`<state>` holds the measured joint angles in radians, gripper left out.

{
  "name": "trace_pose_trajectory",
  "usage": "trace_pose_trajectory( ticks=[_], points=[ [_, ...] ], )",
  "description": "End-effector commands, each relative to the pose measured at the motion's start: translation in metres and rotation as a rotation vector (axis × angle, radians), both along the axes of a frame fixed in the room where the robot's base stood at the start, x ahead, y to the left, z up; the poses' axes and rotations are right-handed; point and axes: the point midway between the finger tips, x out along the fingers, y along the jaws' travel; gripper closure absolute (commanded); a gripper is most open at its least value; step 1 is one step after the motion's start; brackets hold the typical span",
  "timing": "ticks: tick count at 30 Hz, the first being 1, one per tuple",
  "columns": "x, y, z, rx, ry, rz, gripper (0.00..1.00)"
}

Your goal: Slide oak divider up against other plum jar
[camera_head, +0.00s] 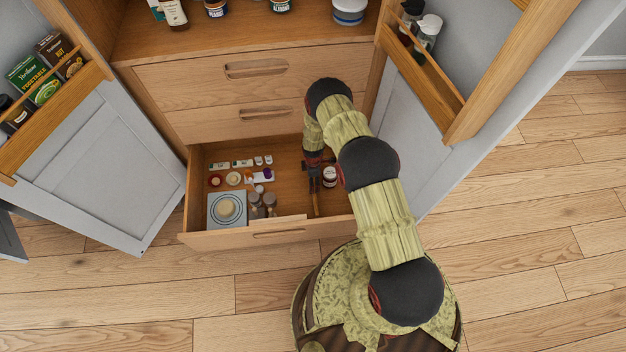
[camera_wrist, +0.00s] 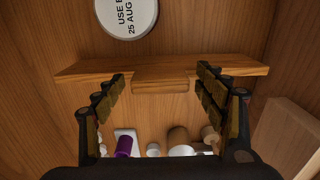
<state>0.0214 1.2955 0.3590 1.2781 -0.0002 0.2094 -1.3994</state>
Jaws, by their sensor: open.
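The oak divider (camera_wrist: 160,70) crosses the wrist view as a wooden strip with a thicker middle part. In the head view the divider (camera_head: 315,202) stands in the open drawer, partly hidden by my arm. My gripper (camera_wrist: 162,82) is open, with its fingers spread to either side of the divider's middle part; contact cannot be told. A jar with a white, date-marked lid (camera_wrist: 127,14) is beyond the divider, with a gap between. In the head view this jar (camera_head: 329,177) has dark contents and sits right of the divider. Its front label is hidden.
Left of the divider in the head view are several small jars, a purple-topped item (camera_head: 267,174) and a square box with a round top (camera_head: 227,209). The drawer front (camera_head: 275,235) and cabinet doors bound the space. Drawer floor around the white-lidded jar is bare.

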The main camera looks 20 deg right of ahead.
Motion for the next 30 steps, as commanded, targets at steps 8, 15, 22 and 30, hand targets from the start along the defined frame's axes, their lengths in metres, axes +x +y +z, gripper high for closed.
trace_pose_trajectory(
  ticks=[8, 15, 22, 30],
  points=[
    [0.002, 0.0, 0.011, 0.0, -0.002, 0.0, 0.29],
    [0.002, 0.0, 0.05, -0.001, -0.003, 0.0, 0.29],
    [0.001, 0.0, 0.089, 0.0, -0.002, 0.0, 0.29],
    [0.0, 0.0, 0.116, 0.0, 0.0, 0.0, 0.29]
  ],
)
